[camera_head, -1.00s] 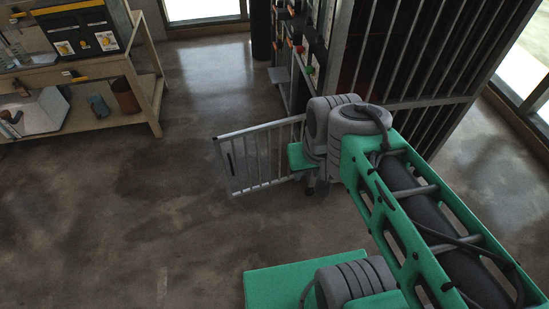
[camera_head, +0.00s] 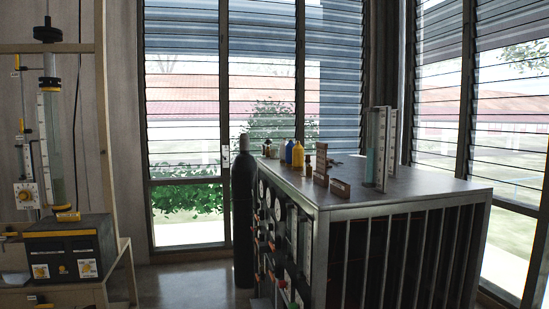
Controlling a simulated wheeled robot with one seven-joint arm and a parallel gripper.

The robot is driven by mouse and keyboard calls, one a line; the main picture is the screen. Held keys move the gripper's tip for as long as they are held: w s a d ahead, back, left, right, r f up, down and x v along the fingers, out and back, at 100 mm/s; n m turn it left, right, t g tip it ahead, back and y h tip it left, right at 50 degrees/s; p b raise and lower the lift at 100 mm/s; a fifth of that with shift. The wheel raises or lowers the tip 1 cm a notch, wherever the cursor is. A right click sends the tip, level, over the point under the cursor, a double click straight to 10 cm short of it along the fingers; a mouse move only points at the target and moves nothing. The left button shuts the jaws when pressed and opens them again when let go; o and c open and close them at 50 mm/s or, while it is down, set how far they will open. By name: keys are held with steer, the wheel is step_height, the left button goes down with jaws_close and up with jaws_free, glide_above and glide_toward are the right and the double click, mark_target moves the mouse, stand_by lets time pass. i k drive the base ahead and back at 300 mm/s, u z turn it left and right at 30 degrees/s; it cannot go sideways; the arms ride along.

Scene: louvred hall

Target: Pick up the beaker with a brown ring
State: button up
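I cannot make out a beaker with a brown ring in this view. Two tall clear graduated vessels (camera_head: 374,148) stand on the metal top of a barred cabinet (camera_head: 430,188), and the front one seems to hold bluish liquid. To their left are small brown pieces (camera_head: 340,188), a yellow bottle (camera_head: 298,154) and a blue bottle (camera_head: 289,152). Smaller items behind them are too small to tell. My gripper and arm are not in view.
A dark gas cylinder (camera_head: 243,215) stands left of the cabinet. A wooden bench (camera_head: 122,268) with a tall column apparatus (camera_head: 55,140) is at the left. Louvred windows (camera_head: 260,75) close off the back. Some bare floor (camera_head: 190,282) shows between bench and cabinet.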

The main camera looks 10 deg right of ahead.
mark_target(273, 146)
steer(key=u, duration=1.45)
steer(key=i, duration=3.65)
steer(key=z, duration=3.1)
steer(key=i, duration=2.2)
steer(key=u, duration=1.75)
